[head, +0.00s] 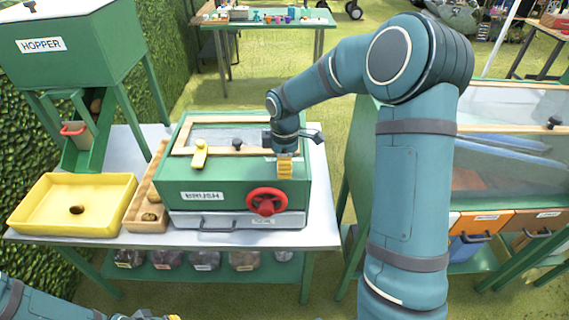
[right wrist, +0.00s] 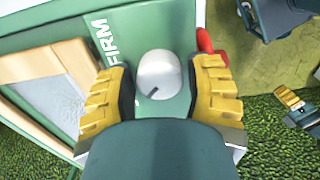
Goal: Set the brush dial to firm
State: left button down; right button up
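The brush box (head: 240,180) is a green machine on the table, with a BRUSH label (head: 202,196) and a red handwheel (head: 267,202). In the right wrist view, the white round dial (right wrist: 160,70) has a short dark mark on its lower part, pointing away from the FIRM label (right wrist: 110,42). My right gripper (head: 285,168) is above the box's right part. Its yellow fingers (right wrist: 160,92) stand on both sides of the dial, with narrow gaps. The dial is hidden in the head view. My left gripper (head: 150,316) barely shows at the bottom edge.
A yellow tray (head: 72,203) and a wooden trough (head: 147,212) sit left of the box, below the green hopper (head: 75,45). A drawer (head: 210,222) is under the box. Another green machine (head: 510,135) stands to the right.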

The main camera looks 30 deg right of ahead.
jog(key=c, duration=0.6)
jog(key=shift+c, duration=0.2)
jog(key=m, duration=0.5)
jog(key=m+p, duration=0.1)
jog(key=m, duration=0.8)
jog(key=shift+p, duration=0.3)
jog(key=shift+m+p, duration=0.4)
jog(key=shift+m, duration=1.5)
